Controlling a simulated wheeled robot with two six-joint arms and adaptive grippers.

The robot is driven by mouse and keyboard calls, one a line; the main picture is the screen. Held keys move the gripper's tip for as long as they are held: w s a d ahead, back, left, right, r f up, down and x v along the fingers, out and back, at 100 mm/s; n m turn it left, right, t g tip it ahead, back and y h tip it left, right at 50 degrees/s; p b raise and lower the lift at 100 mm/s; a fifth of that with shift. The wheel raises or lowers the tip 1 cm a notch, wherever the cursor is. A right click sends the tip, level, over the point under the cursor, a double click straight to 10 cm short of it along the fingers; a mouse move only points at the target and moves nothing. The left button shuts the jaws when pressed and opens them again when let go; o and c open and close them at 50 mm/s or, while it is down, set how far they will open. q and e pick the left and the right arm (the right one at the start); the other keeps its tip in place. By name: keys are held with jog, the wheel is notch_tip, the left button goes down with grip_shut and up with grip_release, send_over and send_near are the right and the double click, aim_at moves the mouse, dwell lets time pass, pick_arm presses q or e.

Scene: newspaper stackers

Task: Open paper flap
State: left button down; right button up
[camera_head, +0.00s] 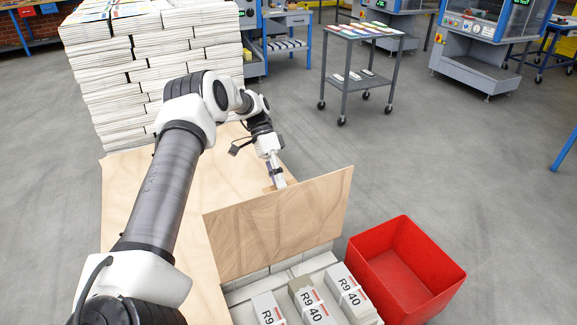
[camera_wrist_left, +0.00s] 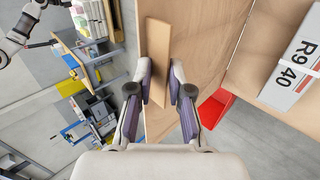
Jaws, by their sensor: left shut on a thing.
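The plywood flap (camera_head: 280,222) stands raised, roughly on edge, behind the labelled paper bundles (camera_head: 311,301) in the head view. My left gripper (camera_head: 277,180) is at the flap's far side, near its upper edge, which partly hides the fingertips. In the left wrist view, its fingers (camera_wrist_left: 160,82) lie on both sides of a narrow wooden strip (camera_wrist_left: 157,58) and are shut on it. The strip sits against a plywood face. My right gripper is not in view.
A red bin (camera_head: 404,268) stands open to the right of the bundles. A grey cart (camera_head: 362,60) stands farther back.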

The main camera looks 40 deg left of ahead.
pick_arm(q)
jog(key=shift+s+a+f, duration=0.15)
jog(key=shift+s+f, duration=0.05)
jog(key=shift+f, duration=0.45)
jog(key=c, duration=1.4)
grip_release()
jog(key=shift+o, duration=0.2)
jog(key=shift+w+a+f, duration=0.25)
jog(key=shift+f, duration=0.1)
jog(key=shift+s+d+r, duration=0.1)
jog(key=shift+d+r, duration=0.05)
jog(key=shift+r, duration=0.1)
